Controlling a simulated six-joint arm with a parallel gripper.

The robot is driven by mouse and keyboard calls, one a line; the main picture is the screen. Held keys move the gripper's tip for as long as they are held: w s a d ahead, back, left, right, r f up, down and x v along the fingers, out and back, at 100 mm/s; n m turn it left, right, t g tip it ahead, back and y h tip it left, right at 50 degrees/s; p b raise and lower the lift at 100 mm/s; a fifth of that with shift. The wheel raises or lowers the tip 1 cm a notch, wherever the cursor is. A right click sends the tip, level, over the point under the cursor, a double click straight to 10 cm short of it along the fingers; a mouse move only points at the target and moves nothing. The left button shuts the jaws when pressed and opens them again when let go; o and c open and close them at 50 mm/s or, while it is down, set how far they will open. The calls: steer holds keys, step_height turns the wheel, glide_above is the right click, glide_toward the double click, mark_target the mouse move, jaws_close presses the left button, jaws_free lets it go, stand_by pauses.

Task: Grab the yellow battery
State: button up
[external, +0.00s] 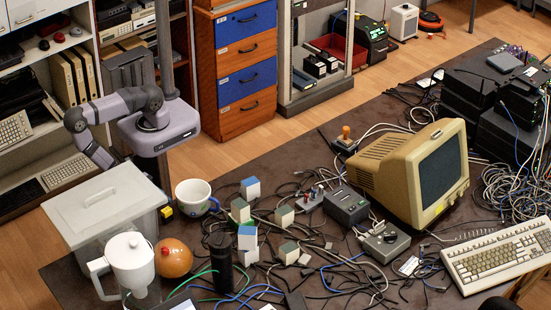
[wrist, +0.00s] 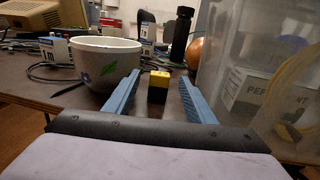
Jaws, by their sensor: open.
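The yellow battery (wrist: 158,86) is a small block with a dark lower part, standing upright on the dark table ahead in the wrist view. It also shows in the external view (external: 167,212), between the lidded bin and the mug. My gripper (wrist: 160,78) is open, its two blue fingers pointing toward the battery. The battery appears between the fingertips in the wrist view. I cannot tell whether the tips reach it; no contact shows. In the external view my gripper is hidden behind the bin.
A white mug (wrist: 103,68) stands close left of the fingers. A translucent lidded bin (wrist: 240,75) stands close on the right. A dark cylinder (wrist: 181,36) and an orange-brown ball (wrist: 195,53) are beyond. Cables and small boxes (external: 251,189) cover the table past the mug.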

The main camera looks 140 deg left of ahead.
steer(key=shift+w+a, duration=0.1)
steer(key=shift+w, duration=0.75)
steer(key=c, duration=1.2)
steer(key=shift+r, duration=0.1)
steer(key=shift+r+p, duration=0.6)
steer(key=shift+r, duration=4.3)
